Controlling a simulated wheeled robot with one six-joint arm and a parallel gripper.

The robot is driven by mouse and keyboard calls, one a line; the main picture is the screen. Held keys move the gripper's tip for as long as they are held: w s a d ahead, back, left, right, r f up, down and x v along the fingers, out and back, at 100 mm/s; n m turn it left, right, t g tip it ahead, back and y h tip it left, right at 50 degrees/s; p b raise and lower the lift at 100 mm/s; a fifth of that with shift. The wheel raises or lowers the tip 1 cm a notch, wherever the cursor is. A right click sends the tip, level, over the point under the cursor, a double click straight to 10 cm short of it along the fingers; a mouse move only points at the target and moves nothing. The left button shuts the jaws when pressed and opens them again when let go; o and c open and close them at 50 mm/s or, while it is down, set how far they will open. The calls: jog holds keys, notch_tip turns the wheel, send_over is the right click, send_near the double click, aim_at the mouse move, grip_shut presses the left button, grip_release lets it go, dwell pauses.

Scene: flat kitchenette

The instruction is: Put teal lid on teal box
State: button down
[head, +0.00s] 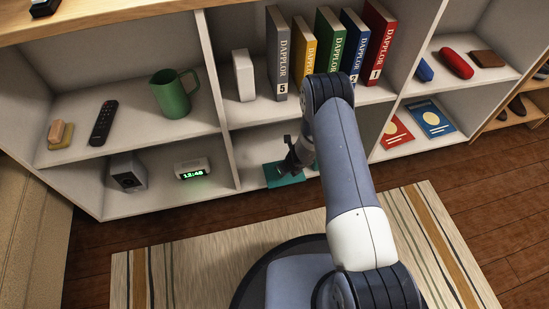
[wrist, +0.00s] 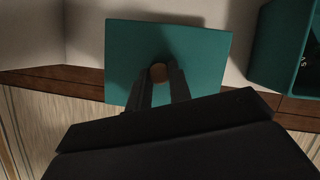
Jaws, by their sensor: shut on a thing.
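In the wrist view my gripper (wrist: 160,76) is shut on this knob. In the head view the lid (head: 284,179) is at the lower middle compartment of the shelf, under my gripper (head: 290,163). The teal box (wrist: 275,50) is open-topped and stands to the right of the lid in the wrist view, with a gap between them. My arm hides most or all of the box in the head view.
The shelf unit's upper board (head: 265,110) is above my gripper and bears several books (head: 330,50) and a white box (head: 243,75). A digital clock (head: 191,169) and a speaker (head: 128,172) stand in the compartment to the left. A divider (head: 230,155) separates that compartment from the lid's.

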aim_at(276, 163)
jog(key=shift+w+a+p, duration=0.4)
jog(key=shift+w+a, duration=0.3)
jog(key=shift+w, duration=0.2)
jog(key=shift+w+a+p, duration=0.35)
jog(key=shift+w+a, duration=0.35)
jog(key=shift+w, duration=0.2)
jog(key=shift+w+a, duration=0.85)
jog(key=shift+w, duration=0.25)
notch_tip(276, 163, down, 3)
jog(key=shift+f+b, duration=0.1)
jog(key=shift+b, duration=1.05)
jog(key=shift+s, duration=0.1)
jog(key=shift+f, duration=0.2)
jog(key=c, duration=1.3)
grip_release()
jog(key=shift+r, duration=0.1)
